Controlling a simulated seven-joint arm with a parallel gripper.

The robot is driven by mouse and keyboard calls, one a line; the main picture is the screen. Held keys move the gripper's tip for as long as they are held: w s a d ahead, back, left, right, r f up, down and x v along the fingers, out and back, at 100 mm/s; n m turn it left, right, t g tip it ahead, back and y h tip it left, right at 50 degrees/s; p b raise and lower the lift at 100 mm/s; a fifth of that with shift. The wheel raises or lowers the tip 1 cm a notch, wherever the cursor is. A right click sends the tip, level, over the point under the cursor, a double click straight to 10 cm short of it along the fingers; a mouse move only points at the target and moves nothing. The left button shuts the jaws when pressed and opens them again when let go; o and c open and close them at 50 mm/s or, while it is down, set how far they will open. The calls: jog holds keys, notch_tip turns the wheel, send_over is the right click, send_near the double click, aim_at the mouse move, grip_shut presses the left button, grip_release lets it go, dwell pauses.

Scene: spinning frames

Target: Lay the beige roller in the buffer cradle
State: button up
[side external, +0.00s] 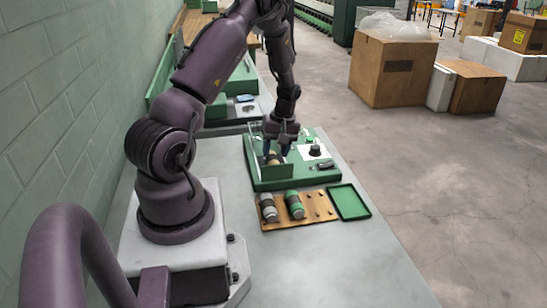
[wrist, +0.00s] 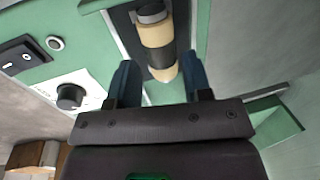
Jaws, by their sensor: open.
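The beige roller (wrist: 157,36) has a dark band and a grey end. In the wrist view it lies lengthwise over a dark slot with pale edges (wrist: 119,30), which looks like the buffer cradle. I cannot tell how fully it is seated. My gripper (wrist: 161,82) is open, with one blue finger on each side of the roller's near end and visible gaps between. In the side view my gripper (side external: 280,151) points down over the green station, and the roller (side external: 273,158) is partly hidden behind a green upright plate (side external: 277,171).
The green station (side external: 262,181) carries a white panel with a black knob (side external: 315,151) and a small switch box (wrist: 23,55). A wooden rack (side external: 280,223) in front holds a grey roller (side external: 268,208) and a green roller (side external: 295,205). An empty green tray (side external: 349,202) lies beside it.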

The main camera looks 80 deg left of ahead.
jog(key=w+d+r+m+t, duration=0.1)
jog(key=w+d+r+m, duration=0.15)
jog(key=r, duration=0.35)
jog(key=w+d+r+m, duration=0.1)
jog(key=d+r, duration=0.3)
jog(key=r, duration=0.2)
jog(key=w+d+r+m+t, duration=0.1)
jog(key=w+d+r, duration=0.15)
jog(key=r, duration=0.45)
jog(key=s+d+r+m+t, duration=0.2)
jog(key=s+d+r+m, duration=0.1)
jog(key=d, duration=0.4)
jog(key=s+d+r+m+t, duration=0.2)
jog(key=s+d+r+m, duration=0.1)
jog(key=d+m, duration=0.3)
jog(key=s+d+r+m+t, duration=0.1)
jog(key=s+d+r+m, duration=0.2)
jog(key=d, duration=0.6)
jog(key=shift+s+d+r+m+t, duration=0.2)
jog(key=shift+s+m+t, duration=0.2)
jog(key=shift+s+m, duration=0.3)
jog(key=shift+o, duration=0.3)
